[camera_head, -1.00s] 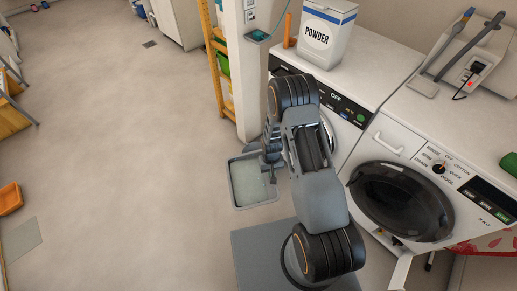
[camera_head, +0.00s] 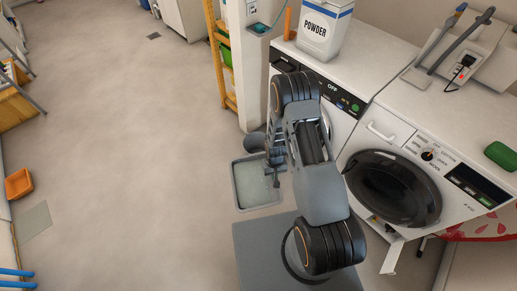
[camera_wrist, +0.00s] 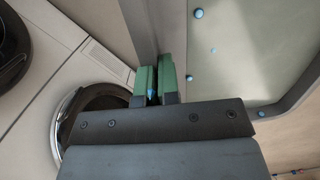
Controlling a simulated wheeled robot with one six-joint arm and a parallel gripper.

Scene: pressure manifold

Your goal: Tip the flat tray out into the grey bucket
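The flat tray (camera_head: 237,195) is grey with a pale greenish inside. It shows left of my arm in the head view, looks about level, and fills the right of the wrist view (camera_wrist: 222,75). Several small blue beads lie in it. My gripper (camera_wrist: 157,72) has its green fingertips close together at the tray's near wall, apparently shut on it. A blue bead shows between the fingers. In the head view my arm partly hides the gripper and the tray's right side. I cannot make out the grey bucket for certain; a dark grey rounded shape (camera_head: 254,142) shows just behind the tray.
Two white washing machines (camera_head: 410,140) stand at the right, with a powder box (camera_head: 324,30) on top. A white column (camera_head: 250,80) and a yellow ladder (camera_head: 219,60) stand behind the tray. The floor to the left is mostly clear.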

